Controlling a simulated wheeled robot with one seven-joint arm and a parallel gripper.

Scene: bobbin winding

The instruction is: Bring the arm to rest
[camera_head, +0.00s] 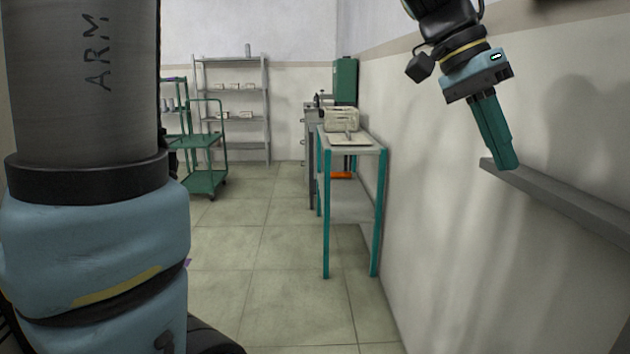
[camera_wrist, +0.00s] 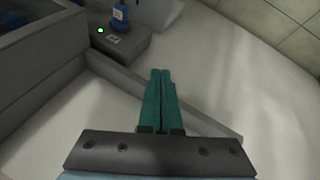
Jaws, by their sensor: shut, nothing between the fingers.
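My gripper (camera_head: 507,165) is at the upper right of the head view, raised in front of the pale wall and pointing down. Its green fingers are together and hold nothing. In the wrist view the two closed fingers (camera_wrist: 160,75) show side by side at the middle. The fingertips appear close to a grey rail (camera_head: 565,200) along the wall in the head view; I cannot tell whether they touch it. My upper arm fills the left of the head view.
A teal-legged table (camera_head: 327,235) with a light box (camera_head: 341,119) stands along the wall. A green cart (camera_head: 205,180) and a grey shelf (camera_head: 267,110) are farther back. The tiled floor between them is clear. The wrist view shows a grey box (camera_wrist: 125,45) with a green light.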

